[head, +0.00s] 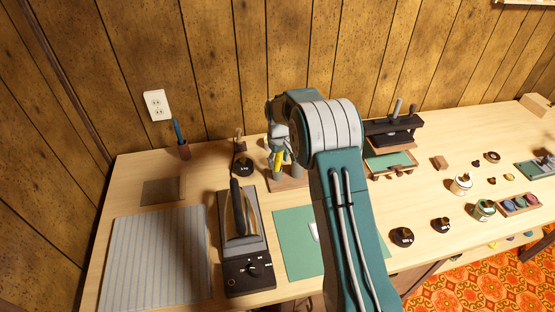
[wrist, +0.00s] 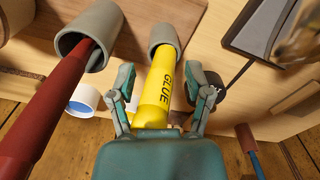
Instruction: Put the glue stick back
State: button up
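The yellow glue stick (wrist: 158,88), lettered GLUE, is between my gripper's two fingers in the wrist view. Its far end is inside the mouth of a grey cup (wrist: 164,32); how deep it sits is hard to tell. My gripper (wrist: 164,82) is open around the stick, with a visible gap on the right and a smaller one on the left. In the head view, my gripper (head: 279,142) is above a wooden stand (head: 285,186) with grey cups, and the yellow stick (head: 277,160) shows below it. My arm hides part of the stand.
A second grey cup (wrist: 88,38) holds a red rod (wrist: 45,115) close on the left in the wrist view. A black weight (head: 242,167) and an iron (head: 239,215) stand left of the stand. A press (head: 393,130) is to the right.

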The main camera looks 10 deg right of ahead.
jog(key=shift+w+a+r, duration=0.1)
jog(key=shift+a+r, duration=0.35)
jog(key=r, duration=1)
jog(key=shift+d+r, duration=0.25)
jog(key=shift+d, duration=0.1)
jog(key=s+r+m+t, duration=0.2)
jog(key=s+r+t, duration=0.1)
jog(key=s+r, duration=1.45)
jog(key=s+f+m+t, duration=0.2)
jog(key=s+f, duration=0.2)
jog(key=s, duration=1.6)
jog(key=shift+s+a+t, duration=0.2)
jog(key=shift+s+t, duration=0.1)
jog(key=shift+s, duration=0.05)
jog(key=shift+d+m, duration=0.1)
jog(key=shift+m, duration=0.2)
